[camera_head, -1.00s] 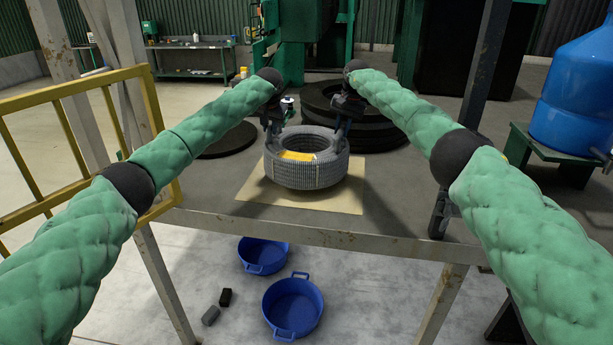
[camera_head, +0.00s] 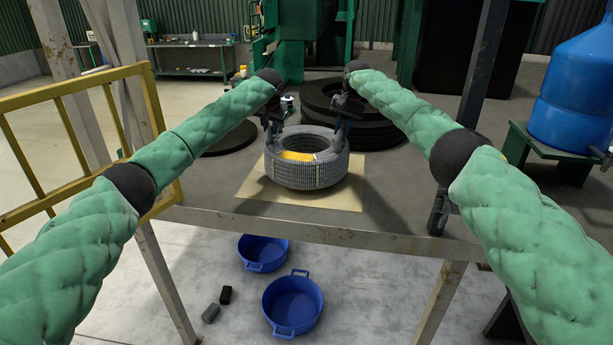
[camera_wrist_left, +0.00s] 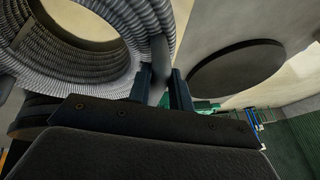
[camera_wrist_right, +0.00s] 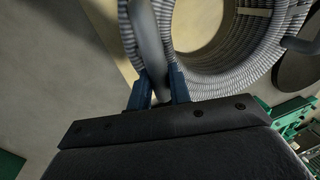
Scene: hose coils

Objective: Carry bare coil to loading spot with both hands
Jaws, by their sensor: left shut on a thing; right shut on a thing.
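A grey ribbed hose coil (camera_head: 304,174) with a yellow label (camera_head: 297,156) is over a tan sheet (camera_head: 257,196) on the table; I cannot tell if it touches the sheet. My left gripper (camera_head: 272,131) is shut on a strap or handle at the coil's left rim. In the left wrist view its two fingers (camera_wrist_left: 163,88) close around a grey loop on the coil (camera_wrist_left: 140,22). My right gripper (camera_head: 341,129) is shut at the right rim. In the right wrist view its fingers (camera_wrist_right: 160,88) hold another grey loop on the coil (camera_wrist_right: 235,50).
Stacked black rings (camera_head: 352,115) stand behind the coil, with a flat black disc (camera_head: 228,139) at left. A yellow rail (camera_head: 75,150) borders the left side. Two blue tubs (camera_head: 292,306) stand on the floor below. A blue drum (camera_head: 577,100) is at right.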

